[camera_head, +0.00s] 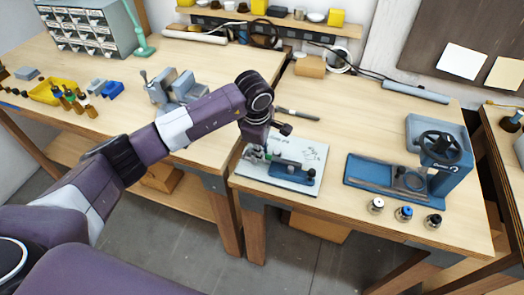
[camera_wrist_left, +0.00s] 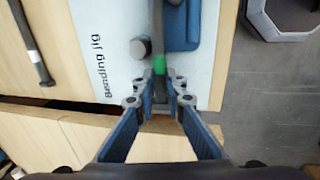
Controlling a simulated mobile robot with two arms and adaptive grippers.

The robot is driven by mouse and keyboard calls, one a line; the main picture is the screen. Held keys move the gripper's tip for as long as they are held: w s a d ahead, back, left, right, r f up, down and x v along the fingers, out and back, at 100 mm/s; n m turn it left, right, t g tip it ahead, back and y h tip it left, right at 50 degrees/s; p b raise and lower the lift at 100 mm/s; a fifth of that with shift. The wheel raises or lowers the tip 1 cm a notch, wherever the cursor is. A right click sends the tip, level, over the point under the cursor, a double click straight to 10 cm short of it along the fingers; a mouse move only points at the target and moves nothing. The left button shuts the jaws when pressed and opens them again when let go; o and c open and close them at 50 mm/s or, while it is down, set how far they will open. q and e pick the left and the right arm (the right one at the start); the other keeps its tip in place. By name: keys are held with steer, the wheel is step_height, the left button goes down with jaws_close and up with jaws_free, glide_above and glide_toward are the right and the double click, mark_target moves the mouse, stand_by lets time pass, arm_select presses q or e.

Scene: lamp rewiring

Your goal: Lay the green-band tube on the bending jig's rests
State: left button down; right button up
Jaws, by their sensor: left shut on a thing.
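My left gripper (camera_wrist_left: 159,85) is shut on the green-band tube (camera_wrist_left: 157,30), which is grey with a green band just beyond the fingertips. The tube points away from the gripper over the white plate of the bending jig (camera_wrist_left: 105,40). It passes between a round grey post (camera_wrist_left: 138,48) and a blue block (camera_wrist_left: 180,28). In the head view the left gripper (camera_head: 257,152) is low at the left side of the bending jig (camera_head: 310,152), partly hidden by my wrist. I cannot tell whether the tube touches the rests. My right gripper is not in view.
Another dark tube (camera_head: 297,114) lies behind the jig. A blue press with a handwheel (camera_head: 440,147) stands to the right, with three small capped cylinders (camera_head: 404,213) before it. A vise (camera_head: 178,90) and a yellow tray (camera_head: 45,92) are on the left bench.

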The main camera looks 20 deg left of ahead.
arm_select(q)
steer(key=shift+f+b, duration=0.3)
steer(key=c, duration=1.9)
jaws_free()
steer(key=shift+r, duration=0.1)
steer(key=shift+r, duration=0.3)
step_height(320, 180, up, 11)
steer(key=s, duration=0.2)
steer(key=shift+s, duration=0.15)
steer(key=shift+r, duration=0.1)
